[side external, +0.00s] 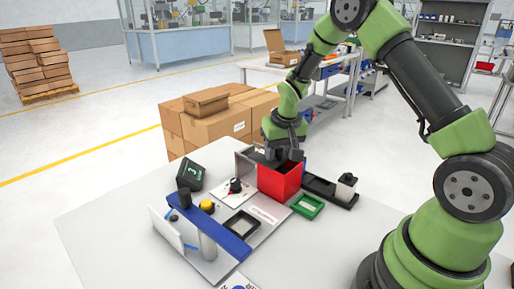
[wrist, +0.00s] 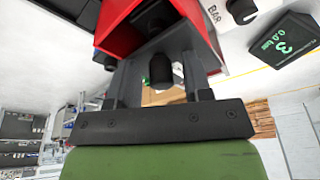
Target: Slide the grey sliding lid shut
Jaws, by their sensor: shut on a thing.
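A red box (side external: 280,183) stands at the back of the white table, with a grey panel beside its left side. My gripper (side external: 279,154) points down at the top of the box. In the wrist view, the fingers stand either side of a dark knob (wrist: 161,71) and are shut on it. The knob sits on the grey sliding lid (wrist: 172,43), between red walls (wrist: 122,25). My gripper and arm hide most of the lid in the side view, so I cannot tell how far it covers the box.
A green tray (side external: 307,206) lies just in front of the box. A black rail with a white-and-black block (side external: 346,187) is to its right. A dial plate (side external: 235,190), display (side external: 192,178) and blue bar (side external: 208,230) lie left.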

